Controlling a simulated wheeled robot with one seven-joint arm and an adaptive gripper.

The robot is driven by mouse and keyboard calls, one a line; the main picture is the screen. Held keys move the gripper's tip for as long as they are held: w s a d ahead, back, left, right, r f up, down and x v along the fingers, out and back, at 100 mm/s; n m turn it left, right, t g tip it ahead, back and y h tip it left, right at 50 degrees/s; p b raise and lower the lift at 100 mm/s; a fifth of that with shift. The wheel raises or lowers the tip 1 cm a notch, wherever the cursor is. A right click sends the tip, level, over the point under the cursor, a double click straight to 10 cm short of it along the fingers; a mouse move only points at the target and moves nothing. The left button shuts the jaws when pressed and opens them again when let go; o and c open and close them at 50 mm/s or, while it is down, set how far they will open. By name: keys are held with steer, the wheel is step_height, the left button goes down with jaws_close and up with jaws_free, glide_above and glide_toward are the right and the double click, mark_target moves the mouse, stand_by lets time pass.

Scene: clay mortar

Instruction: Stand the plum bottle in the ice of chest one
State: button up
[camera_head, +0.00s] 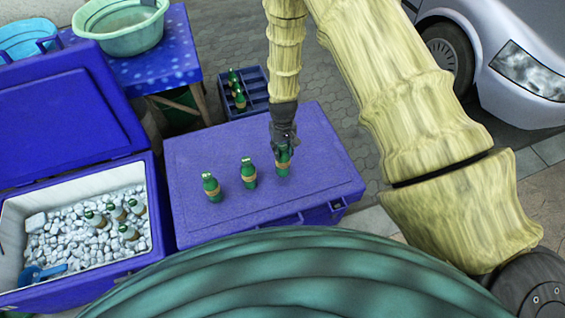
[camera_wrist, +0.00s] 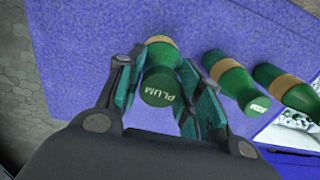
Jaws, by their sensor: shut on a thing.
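My gripper (camera_head: 285,142) is shut on a green bottle with a tan band, over the right part of the closed blue chest's lid. In the wrist view the bottle (camera_wrist: 160,84) sits between the fingers and its cap reads PLUM. In the head view the lower part of this plum bottle (camera_head: 283,168) shows below the fingers; I cannot tell whether it touches the lid. An open blue chest (camera_head: 74,157) at left holds white ice (camera_head: 70,236) with several green bottles (camera_head: 115,212) standing in it. I see no chest number.
Two more green bottles (camera_head: 212,187) (camera_head: 248,172) stand on the closed chest's lid (camera_head: 215,145). A blue scoop (camera_head: 42,273) lies in the ice at front left. Behind are a crate with bottles (camera_head: 258,100), a blue table with a basin (camera_head: 125,40), and a car at right.

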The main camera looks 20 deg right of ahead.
step_height(320, 180, up, 16)
steer(key=p, duration=0.9)
stand_by(0.4)
steer(key=shift+r, duration=0.1)
